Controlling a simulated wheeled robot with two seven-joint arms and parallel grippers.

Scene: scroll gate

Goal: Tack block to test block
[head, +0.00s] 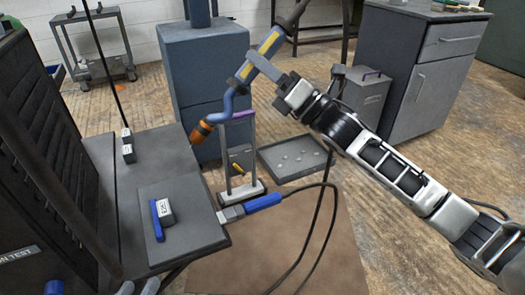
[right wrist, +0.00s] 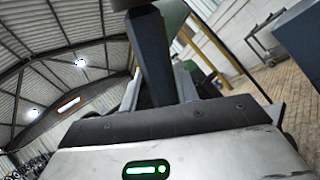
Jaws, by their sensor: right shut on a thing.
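A grey labelled block (head: 166,211) stands on the near plate against a blue bar (head: 156,222). Small labelled blocks (head: 128,153) stand farther back by a thin rod. Which is the test block, I cannot tell. My left gripper is not visible.
A blue-handled clamp (head: 262,203) with a black cable sits at the table's right corner. Behind it are a small stand (head: 240,165), a blue cabinet (head: 205,80) and a floor tray (head: 292,157). A dark slatted unit (head: 40,110) bounds the left.

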